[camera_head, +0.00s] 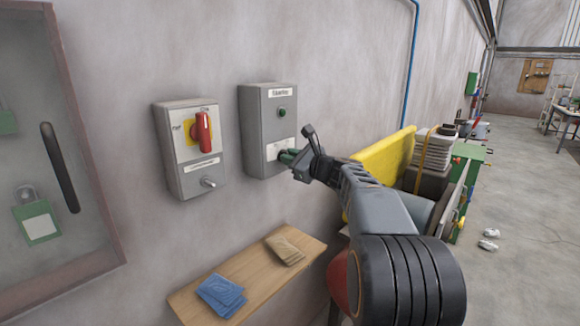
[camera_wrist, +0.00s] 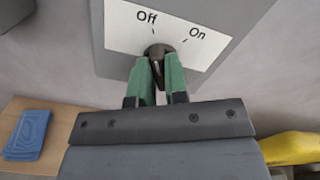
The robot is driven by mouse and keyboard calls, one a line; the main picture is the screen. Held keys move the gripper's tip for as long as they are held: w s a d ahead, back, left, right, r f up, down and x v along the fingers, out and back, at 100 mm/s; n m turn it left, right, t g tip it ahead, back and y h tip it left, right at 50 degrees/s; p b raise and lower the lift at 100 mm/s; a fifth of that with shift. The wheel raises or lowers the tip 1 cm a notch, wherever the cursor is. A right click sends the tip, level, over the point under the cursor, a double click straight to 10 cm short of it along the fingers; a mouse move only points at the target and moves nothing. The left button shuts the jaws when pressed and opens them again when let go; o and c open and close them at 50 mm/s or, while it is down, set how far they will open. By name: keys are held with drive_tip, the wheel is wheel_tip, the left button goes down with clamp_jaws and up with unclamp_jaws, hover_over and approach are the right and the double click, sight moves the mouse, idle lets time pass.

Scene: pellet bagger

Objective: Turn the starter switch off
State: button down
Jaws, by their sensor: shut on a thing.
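The starter switch (camera_wrist: 157,52) is a dark knob on a white plate marked "Off" and "On", seen in the wrist view. Its pointer seems to lie close to the "Off" side, but the fingers cover part of it. My gripper (camera_wrist: 157,75) has green fingers shut on the knob, one on each side. In the head view my gripper (camera_head: 287,157) meets the box at its lower right, and the knob is mostly hidden there.
A second grey box (camera_head: 180,172) with a red rotary handle (camera_head: 203,132) is on the wall to the left. Below is a wooden shelf (camera_head: 225,290) with blue and tan packets. A yellow panel (camera_head: 378,165) stands to the right, behind my arm.

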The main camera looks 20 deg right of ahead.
drive_tip(key=shift+n, duration=0.3)
idle(0.4)
drive_tip(key=c, duration=1.1)
unclamp_jaws()
drive_tip(key=shift+c, duration=0.2)
drive_tip(key=b+v, duration=0.2)
drive_tip(key=v, duration=1.2)
drive_tip(key=shift+a, duration=0.1)
